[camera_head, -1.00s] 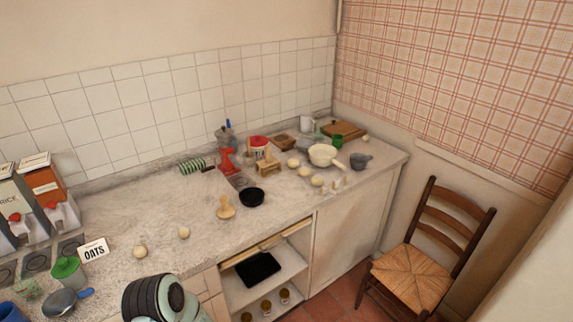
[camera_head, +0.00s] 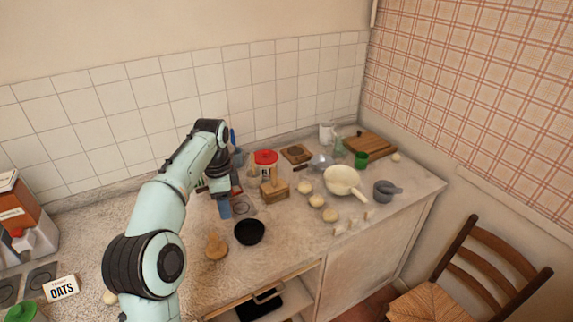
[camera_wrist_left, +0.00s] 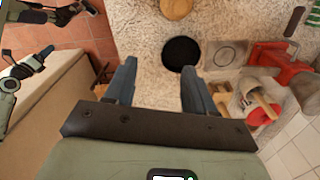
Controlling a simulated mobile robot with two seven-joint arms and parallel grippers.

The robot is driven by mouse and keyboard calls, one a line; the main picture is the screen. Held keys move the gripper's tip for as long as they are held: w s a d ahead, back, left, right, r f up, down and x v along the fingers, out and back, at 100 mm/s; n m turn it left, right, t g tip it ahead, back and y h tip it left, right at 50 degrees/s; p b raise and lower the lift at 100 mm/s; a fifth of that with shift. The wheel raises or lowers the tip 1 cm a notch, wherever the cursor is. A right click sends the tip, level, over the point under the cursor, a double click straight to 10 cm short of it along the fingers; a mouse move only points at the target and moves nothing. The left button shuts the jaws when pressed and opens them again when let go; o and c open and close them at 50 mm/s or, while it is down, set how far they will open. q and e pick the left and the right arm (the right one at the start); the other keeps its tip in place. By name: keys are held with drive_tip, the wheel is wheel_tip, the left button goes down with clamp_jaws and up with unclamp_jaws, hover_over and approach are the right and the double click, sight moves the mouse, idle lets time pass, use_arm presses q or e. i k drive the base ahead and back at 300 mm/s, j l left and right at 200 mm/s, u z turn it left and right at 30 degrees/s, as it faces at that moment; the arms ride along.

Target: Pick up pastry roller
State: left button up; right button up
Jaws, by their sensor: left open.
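The red-lidded tin (camera_head: 265,160) stands behind the roller. Pale dough balls (camera_head: 316,201), a cream pan (camera_head: 342,180) and a grey mortar (camera_head: 385,191) are to the right.

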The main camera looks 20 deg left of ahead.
sight(276, 184)
drive_tip(key=i, duration=1)
